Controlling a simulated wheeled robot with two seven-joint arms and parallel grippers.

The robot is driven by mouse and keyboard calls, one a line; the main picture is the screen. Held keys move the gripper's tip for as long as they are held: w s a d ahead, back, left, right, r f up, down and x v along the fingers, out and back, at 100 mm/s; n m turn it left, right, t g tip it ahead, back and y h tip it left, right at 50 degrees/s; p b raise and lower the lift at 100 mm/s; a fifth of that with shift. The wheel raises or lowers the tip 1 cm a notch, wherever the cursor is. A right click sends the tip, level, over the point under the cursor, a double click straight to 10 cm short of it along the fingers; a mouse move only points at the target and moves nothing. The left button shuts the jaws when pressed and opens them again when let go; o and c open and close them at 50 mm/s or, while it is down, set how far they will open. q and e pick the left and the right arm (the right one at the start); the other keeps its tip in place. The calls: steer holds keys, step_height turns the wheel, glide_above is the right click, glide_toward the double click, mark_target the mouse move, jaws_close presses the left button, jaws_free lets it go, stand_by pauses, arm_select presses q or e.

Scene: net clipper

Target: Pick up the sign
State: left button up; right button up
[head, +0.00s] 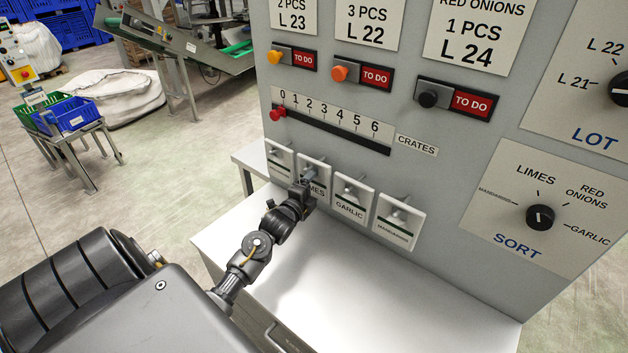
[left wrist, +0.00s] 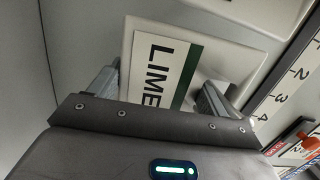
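Several white sign plates hang in a row on the low front of the grey panel. The LIMES sign (head: 316,167) is second from the left, the GARLIC sign (head: 351,211) and the MANDARINS sign (head: 398,228) hang to its right, and one more sign (head: 280,156) hangs to its left. My left gripper (head: 305,191) is in front of the LIMES sign and hides part of it. In the left wrist view the fingers (left wrist: 158,92) stand apart, with the LIMES sign (left wrist: 190,50) showing between and beyond them. Contact cannot be told. My right gripper is not in view.
A white table (head: 400,310) lies below the signs, with its top bare. The panel above has a crates slider (head: 335,130), buttons (head: 428,99) and a SORT knob (head: 540,216). A stand with a blue crate (head: 72,115) is far left.

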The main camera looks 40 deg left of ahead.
arm_select(q)
steer(key=shift+c, duration=1.1)
steer(key=shift+r+b, duration=0.4)
steer(key=shift+b, duration=0.15)
steer(key=shift+s, duration=0.4)
steer(key=s+d+b, duration=0.2)
steer(key=s+b, duration=0.2)
steer(key=s, duration=0.8)
step_height(320, 180, up, 14)
steer(key=shift+r, duration=0.15)
